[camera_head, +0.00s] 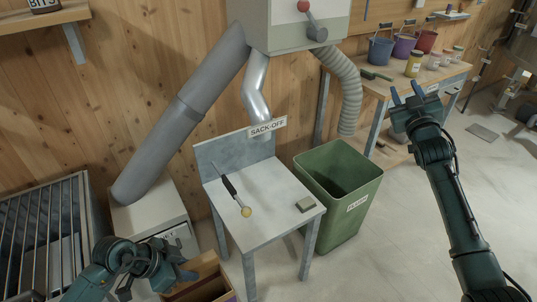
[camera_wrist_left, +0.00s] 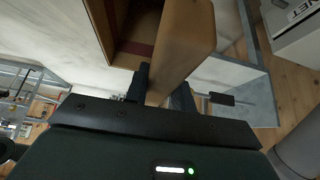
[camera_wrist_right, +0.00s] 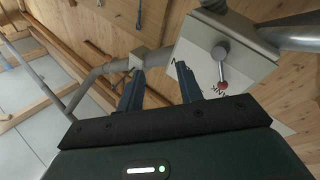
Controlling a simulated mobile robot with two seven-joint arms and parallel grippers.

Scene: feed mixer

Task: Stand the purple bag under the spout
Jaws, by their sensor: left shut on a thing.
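A tan, open-topped bag (camera_head: 208,274) with a dark red-purple band stands at the bottom of the head view, cut off by the frame edge. My left gripper (camera_head: 186,267) is shut on its wall. In the left wrist view, the bag's wall (camera_wrist_left: 188,45) lies between the fingers (camera_wrist_left: 160,88).
A workbench (camera_head: 385,80) with buckets is behind. Floor at right is clear.

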